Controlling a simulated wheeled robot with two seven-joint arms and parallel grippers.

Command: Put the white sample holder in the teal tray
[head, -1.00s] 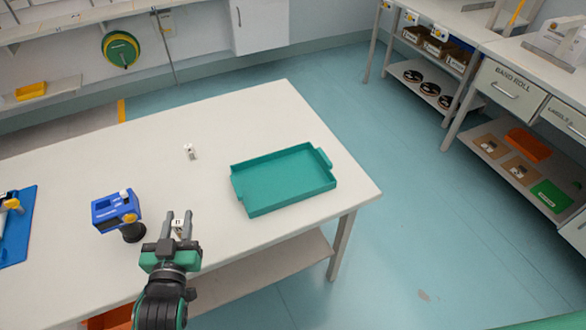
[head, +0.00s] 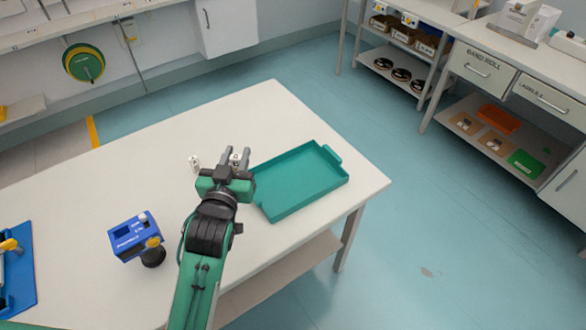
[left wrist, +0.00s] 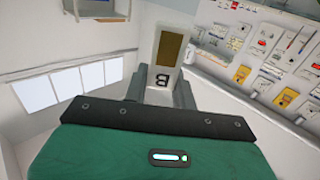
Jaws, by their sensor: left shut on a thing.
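My left gripper (head: 235,157) is shut on a small white sample holder (head: 236,159), held above the white table beside the near left edge of the teal tray (head: 318,195). In the left wrist view the held holder (left wrist: 163,75) shows a brown panel and a letter B between the fingers. The teal tray lies on the table near its right corner, and its visible inside is empty. My gripper and arm hide part of the table. My right gripper is not in view.
A second small white item (head: 194,163) stands on the table just left of my gripper. A blue device (head: 135,237) with a dark round part stands further left, and a blue mat (head: 17,275) lies at the left edge. The table's far side is clear.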

